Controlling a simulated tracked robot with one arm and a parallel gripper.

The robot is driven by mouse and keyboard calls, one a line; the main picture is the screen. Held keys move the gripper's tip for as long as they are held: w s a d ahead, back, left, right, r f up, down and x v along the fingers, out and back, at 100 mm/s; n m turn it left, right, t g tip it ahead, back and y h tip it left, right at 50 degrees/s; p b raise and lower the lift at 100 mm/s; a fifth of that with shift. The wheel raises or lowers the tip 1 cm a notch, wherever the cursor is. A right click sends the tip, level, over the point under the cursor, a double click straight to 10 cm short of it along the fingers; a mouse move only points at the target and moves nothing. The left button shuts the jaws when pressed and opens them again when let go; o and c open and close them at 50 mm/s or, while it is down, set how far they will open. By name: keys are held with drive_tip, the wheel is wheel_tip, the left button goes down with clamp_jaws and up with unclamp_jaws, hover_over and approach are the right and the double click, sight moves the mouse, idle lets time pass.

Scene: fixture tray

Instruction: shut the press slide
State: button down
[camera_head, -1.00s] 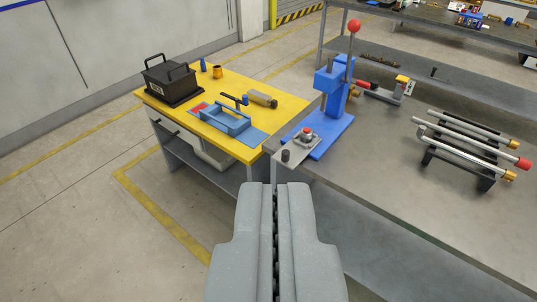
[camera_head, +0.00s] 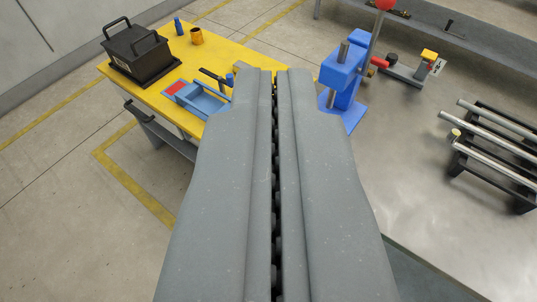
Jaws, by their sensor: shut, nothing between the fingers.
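The blue press (camera_head: 343,72) stands on the grey table, with a lever topped by a red ball (camera_head: 384,4) at the top edge of the view. Part of its blue base plate (camera_head: 350,118) shows right of my gripper. The press slide is hidden behind my gripper, so I cannot tell how far out it is. My gripper (camera_head: 273,72) is shut and empty. It covers the middle of the view, its tips in front of the area left of the press. I cannot tell whether they touch anything.
The yellow table (camera_head: 222,48) at left holds a black box (camera_head: 140,52), a blue fixture (camera_head: 199,98), a blue peg and an orange cup (camera_head: 197,36). On the grey table (camera_head: 430,200), a rack of metal rods (camera_head: 495,150) stands at right. The table's front right is clear.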

drive_tip(key=shift+w+d+r, duration=0.1)
drive_tip(key=shift+w, duration=0.05)
drive_tip(key=shift+w, duration=0.1)
drive_tip(key=w+a+f+n+g+h+p, duration=0.1)
drive_tip(key=w+a+f+g, duration=0.1)
drive_tip(key=w+f, duration=0.65)
drive_tip(key=w+a+f+n+g, duration=0.1)
drive_tip(key=w+f+g, duration=0.3)
drive_tip(key=f, duration=0.8)
drive_tip(key=w+a+f+n+g+h+p, duration=0.1)
drive_tip(key=w+f+n, duration=0.1)
drive_tip(key=f, duration=0.9)
drive_tip(key=w+a+f+n+g+h, duration=0.1)
drive_tip(key=w+a+f, duration=0.15)
drive_tip(key=f, duration=0.85)
drive_tip(key=w+d+f, duration=0.6)
drive_tip(key=w+f, duration=0.1)
drive_tip(key=w, duration=0.1)
drive_tip(key=shift+d, duration=0.1)
